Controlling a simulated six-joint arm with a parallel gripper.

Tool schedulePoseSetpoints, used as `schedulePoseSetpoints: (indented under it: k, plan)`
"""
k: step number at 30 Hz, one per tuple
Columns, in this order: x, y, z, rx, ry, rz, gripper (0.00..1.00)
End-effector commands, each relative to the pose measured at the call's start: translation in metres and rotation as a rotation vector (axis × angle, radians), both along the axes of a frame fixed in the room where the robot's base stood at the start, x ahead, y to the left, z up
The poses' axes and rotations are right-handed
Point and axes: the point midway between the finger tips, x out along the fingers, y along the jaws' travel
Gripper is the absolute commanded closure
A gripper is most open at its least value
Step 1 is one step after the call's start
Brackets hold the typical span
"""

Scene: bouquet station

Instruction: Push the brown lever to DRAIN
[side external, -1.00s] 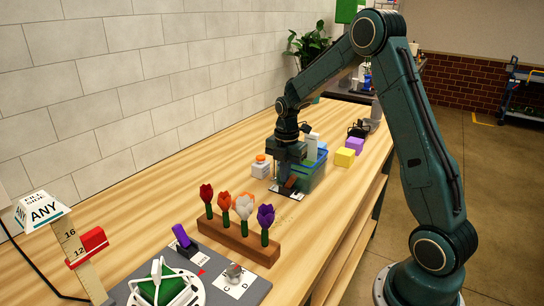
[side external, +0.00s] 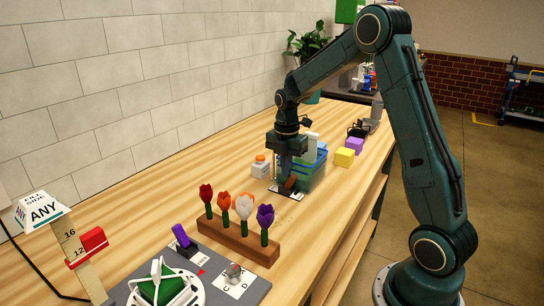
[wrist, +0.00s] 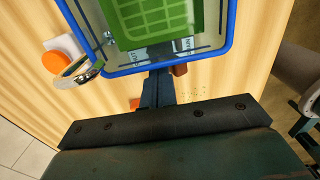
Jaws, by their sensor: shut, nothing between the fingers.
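The brown lever (side external: 291,182) stands on a small white plate (side external: 283,192) beside the blue-rimmed bin in the side view. A brown piece of it shows in the wrist view (wrist: 181,70), just right of the fingers. My gripper (side external: 283,178) is shut and empty, pointing down at the lever's left side. In the wrist view the closed fingers (wrist: 158,88) reach toward the bin's near rim. The fingers are very close to the lever; I cannot tell whether they touch. Most of the lever and the plate's lettering are hidden or too small to read.
The bin (side external: 314,174) stands right behind the lever; its blue rim (wrist: 205,57) surrounds a green grid (wrist: 160,22). A flower rack (side external: 238,243) stands in front.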

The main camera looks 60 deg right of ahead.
Motion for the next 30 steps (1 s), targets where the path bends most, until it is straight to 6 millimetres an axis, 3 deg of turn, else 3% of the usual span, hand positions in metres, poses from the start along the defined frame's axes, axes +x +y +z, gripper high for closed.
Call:
schedulePoseSetpoints:
  k: [21,30]
  plan:
    - [0.003,0.000,0.041,-0.002,-0.009,0.003,1.00]
    - [0.002,0.000,0.046,-0.001,-0.007,0.003,1.00]
